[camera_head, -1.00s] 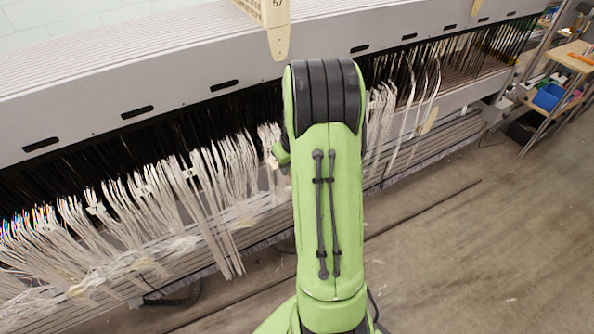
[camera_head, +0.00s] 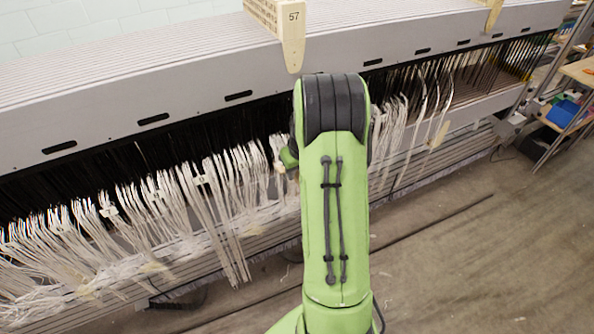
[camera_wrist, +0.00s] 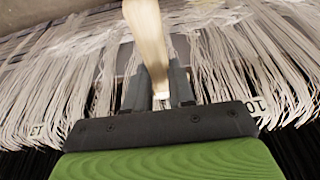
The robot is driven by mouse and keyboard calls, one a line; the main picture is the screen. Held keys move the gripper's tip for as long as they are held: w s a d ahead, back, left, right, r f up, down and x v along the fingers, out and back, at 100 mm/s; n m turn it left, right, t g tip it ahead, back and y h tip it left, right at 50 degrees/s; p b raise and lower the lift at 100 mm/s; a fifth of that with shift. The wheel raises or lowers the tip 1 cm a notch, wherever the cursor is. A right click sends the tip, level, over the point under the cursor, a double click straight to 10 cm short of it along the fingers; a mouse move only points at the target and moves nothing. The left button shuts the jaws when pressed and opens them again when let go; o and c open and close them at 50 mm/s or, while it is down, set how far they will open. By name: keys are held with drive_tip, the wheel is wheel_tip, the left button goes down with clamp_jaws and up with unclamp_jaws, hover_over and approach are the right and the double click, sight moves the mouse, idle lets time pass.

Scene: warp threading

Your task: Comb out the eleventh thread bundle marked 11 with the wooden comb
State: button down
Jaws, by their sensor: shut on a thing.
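My gripper (camera_wrist: 158,72) shows in the wrist view, shut on a pale wooden piece, the wooden comb (camera_wrist: 147,32). The comb points away between the two dark fingers; its teeth cannot be made out. White thread bundles hang on both sides of the gripper. The bundle marked 11 cannot be told apart.
The grey loom frame (camera_head: 200,70) with slots spans the back. A wooden block marked 57 (camera_head: 291,40) juts out above my arm. A shelf with a blue bin (camera_head: 563,113) stands at far right. The floor (camera_head: 470,260) at right is mostly clear.

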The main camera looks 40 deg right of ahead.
drive_tip(key=shift+w+d, duration=0.15)
drive_tip(key=shift+w, duration=0.35)
idle(0.5)
drive_tip(key=shift+f+b, duration=9.05)
drive_tip(key=shift+f, duration=3.45)
drive_tip(key=shift+s+a, duration=0.25)
drive_tip(key=shift+s, duration=0.55)
drive_tip(key=shift+s+a, duration=0.2)
drive_tip(key=shift+s, duration=0.55)
drive_tip(key=r+p, duration=0.6)
drive_tip(key=r, duration=0.2)
drive_tip(key=w+r+p, duration=0.1)
drive_tip(key=r+p, duration=0.5)
drive_tip(key=r, duration=0.3)
drive_tip(key=w+r+p, duration=0.1)
drive_tip(key=r+p, duration=0.5)
drive_tip(key=r, duration=0.2)
drive_tip(key=shift+d+r+p, duration=0.2)
drive_tip(key=shift+d+p, duration=0.1)
drive_tip(key=shift+f, duration=0.2)
drive_tip(key=shift+w, duration=0.1)
drive_tip(key=shift+w+d+b, duration=0.15)
drive_tip(key=shift+w+b, duration=0.25)
drive_tip(key=shift+w, duration=0.05)
